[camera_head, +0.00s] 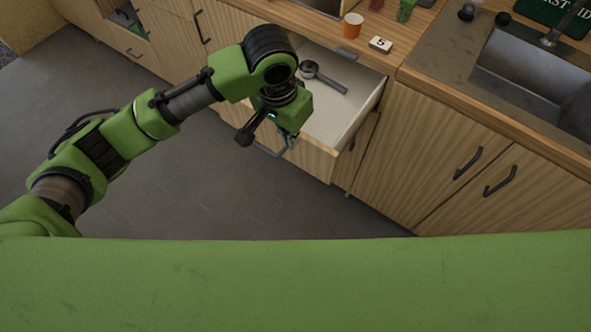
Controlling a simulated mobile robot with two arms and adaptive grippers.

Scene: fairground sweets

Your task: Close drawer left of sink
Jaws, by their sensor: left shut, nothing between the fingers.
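The drawer (349,105) left of the sink (535,85) stands pulled out, with its white inside showing. A dark scoop-like utensil (328,79) with a round end lies in it. The drawer's dark handle (264,151) shows partly on its wooden front. My left gripper (290,141) is at the drawer front, close to the handle, pointing down. It is shut and empty. My wrist hides part of the drawer front and the left side of the drawer. I cannot tell whether the fingers touch the front. My right gripper is out of view.
An orange cup (352,26), a white card marked 5 (381,45) and a green item (405,10) stand on the counter above the drawer. Closed cupboard doors (452,150) with dark handles are below the sink. Grey floor (210,180) lies clear before the cabinets.

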